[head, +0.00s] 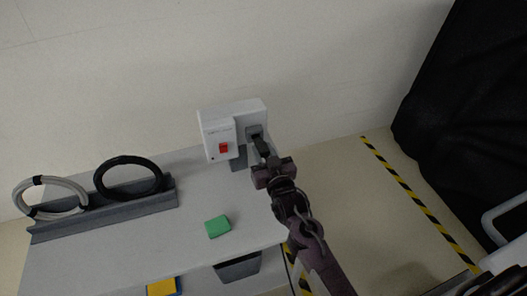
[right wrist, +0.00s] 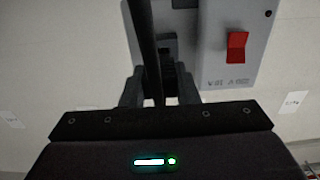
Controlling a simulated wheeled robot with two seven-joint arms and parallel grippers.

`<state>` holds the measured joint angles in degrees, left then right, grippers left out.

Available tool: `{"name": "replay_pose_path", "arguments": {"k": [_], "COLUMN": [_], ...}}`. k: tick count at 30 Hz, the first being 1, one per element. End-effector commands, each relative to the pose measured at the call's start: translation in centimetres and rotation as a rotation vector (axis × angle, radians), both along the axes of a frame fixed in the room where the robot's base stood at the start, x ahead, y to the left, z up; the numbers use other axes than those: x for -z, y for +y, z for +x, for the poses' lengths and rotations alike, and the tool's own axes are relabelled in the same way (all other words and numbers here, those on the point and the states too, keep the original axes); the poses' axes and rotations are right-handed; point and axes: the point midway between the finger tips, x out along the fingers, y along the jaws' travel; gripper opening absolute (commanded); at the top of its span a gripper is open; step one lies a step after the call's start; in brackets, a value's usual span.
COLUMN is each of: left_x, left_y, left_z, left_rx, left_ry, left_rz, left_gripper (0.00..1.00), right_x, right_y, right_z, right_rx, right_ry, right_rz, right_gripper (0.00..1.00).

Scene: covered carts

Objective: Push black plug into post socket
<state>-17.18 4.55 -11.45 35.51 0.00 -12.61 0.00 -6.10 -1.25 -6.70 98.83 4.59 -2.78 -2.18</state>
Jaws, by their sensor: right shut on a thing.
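The post (head: 232,113) is a pale box at the back edge of the grey bench, with a red switch (head: 223,148) on its front. Its dark socket (head: 254,131) is right of the switch. My right gripper (head: 262,150) is at the socket, shut on the black plug (right wrist: 160,86), which is between its fingers in the right wrist view. A black cable (right wrist: 146,45) runs up from there. The plug is mostly hidden by the fingers; I cannot tell how far it sits in the socket. My left gripper is not in view.
A grey cable coil (head: 50,183) and a black coil (head: 128,160) stand in a rack on the bench (head: 150,234). A green block (head: 217,226) lies nearer. A black covered cart (head: 460,110) stands right, beyond yellow-black floor tape (head: 420,205).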

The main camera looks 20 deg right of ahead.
Motion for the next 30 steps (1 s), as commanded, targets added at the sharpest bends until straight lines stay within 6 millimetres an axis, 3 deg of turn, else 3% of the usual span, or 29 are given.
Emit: {"name": "replay_pose_path", "arguments": {"k": [30], "left_x": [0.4], "left_y": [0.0], "left_z": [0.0], "left_rx": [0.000], "left_ry": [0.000], "left_rz": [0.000], "left_gripper": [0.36], "right_x": [0.0], "right_y": [0.1], "right_z": [1.7], "right_rx": [0.000], "right_ry": [-0.001], "right_rz": [0.000], "right_gripper": [0.00]}}
